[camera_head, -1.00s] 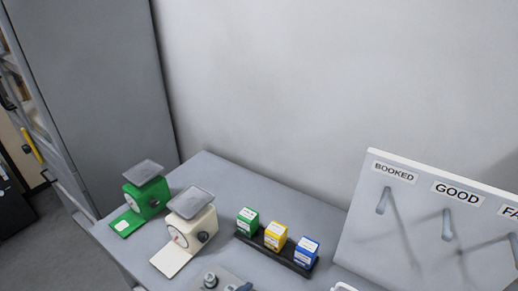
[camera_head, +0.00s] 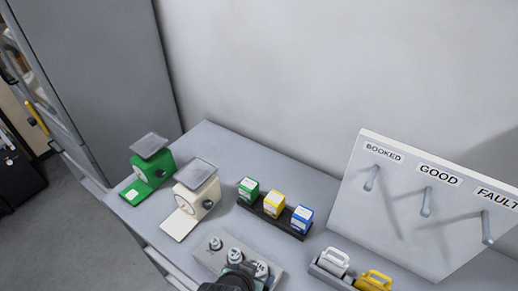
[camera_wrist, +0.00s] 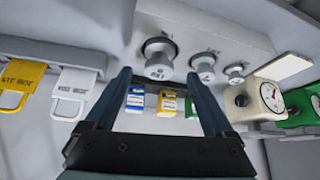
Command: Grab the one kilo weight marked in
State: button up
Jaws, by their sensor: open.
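Several knobbed silver weights stand in a row on a grey block (camera_head: 208,259). In the head view they are a left weight (camera_head: 215,243), a middle weight (camera_head: 234,255) and one at the right (camera_head: 262,270), partly behind my dark wrist. In the wrist view the largest weight (camera_wrist: 158,60) is beyond and between my fingertips, with a medium weight (camera_wrist: 203,68) and a small weight (camera_wrist: 236,73) to its right. Their markings are too small to read surely. My gripper (camera_wrist: 159,75) is open, with nothing between its fingers.
A green scale (camera_head: 152,168) and a cream scale (camera_head: 196,195) stand left on the table. A black rack holds green, yellow and blue boxes (camera_head: 273,203). A tray with white and yellow tags (camera_head: 334,262) lies right, below a hook board (camera_head: 420,215).

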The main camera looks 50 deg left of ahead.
aim_at(259, 268)
jog(key=shift+p+x, duration=0.7)
jog(key=shift+x, duration=1.95)
jog(key=shift+w, duration=0.1)
grip_shut()
jog(key=shift+r, duration=0.15)
